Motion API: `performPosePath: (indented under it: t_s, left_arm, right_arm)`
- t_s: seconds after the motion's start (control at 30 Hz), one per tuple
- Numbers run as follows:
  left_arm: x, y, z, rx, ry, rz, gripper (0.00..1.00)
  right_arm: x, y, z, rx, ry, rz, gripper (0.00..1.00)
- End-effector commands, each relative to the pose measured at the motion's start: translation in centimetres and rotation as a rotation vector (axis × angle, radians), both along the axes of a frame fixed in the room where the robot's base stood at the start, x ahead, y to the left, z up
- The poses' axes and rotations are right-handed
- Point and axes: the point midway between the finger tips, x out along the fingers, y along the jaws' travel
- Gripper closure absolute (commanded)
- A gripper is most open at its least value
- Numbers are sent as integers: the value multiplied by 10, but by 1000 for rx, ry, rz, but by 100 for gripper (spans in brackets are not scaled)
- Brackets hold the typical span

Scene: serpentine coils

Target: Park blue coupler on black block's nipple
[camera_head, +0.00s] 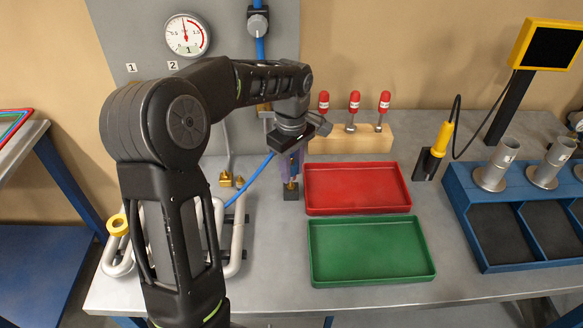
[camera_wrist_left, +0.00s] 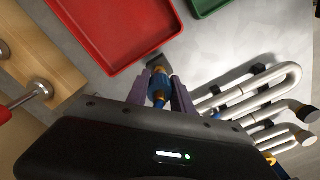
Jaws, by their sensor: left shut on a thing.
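My left gripper (camera_head: 291,168) reaches down over the bench and is shut on the blue coupler. In the left wrist view the blue coupler (camera_wrist_left: 159,88) sits between the purple fingers of my left gripper (camera_wrist_left: 160,92), with brass showing at its far end. The black block (camera_head: 291,193) is on the bench directly below the fingers, left of the red tray; it also shows in the left wrist view (camera_wrist_left: 157,61). Brass shows just above the block; I cannot tell whether coupler and nipple touch or are seated. My right gripper is not in view.
A red tray (camera_head: 308,211) lies close right of the block, a green tray (camera_head: 314,282) nearer. A blue hose (camera_head: 250,181) runs left from the gripper. White serpentine coils (camera_wrist_left: 270,90) and brass fittings (camera_head: 226,179) stand left. A wooden rack (camera_head: 347,144) is behind.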

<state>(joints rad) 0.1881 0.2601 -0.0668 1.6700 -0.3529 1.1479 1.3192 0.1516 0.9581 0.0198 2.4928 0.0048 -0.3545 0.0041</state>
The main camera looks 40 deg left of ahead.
Motion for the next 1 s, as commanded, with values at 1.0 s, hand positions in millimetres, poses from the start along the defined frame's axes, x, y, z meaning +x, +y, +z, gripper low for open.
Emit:
performPosePath:
  t_s: [1.0]
  left_arm:
    - [0, 0, -20, 0, 0, 0, 100]
  right_arm:
    - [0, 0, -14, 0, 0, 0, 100]
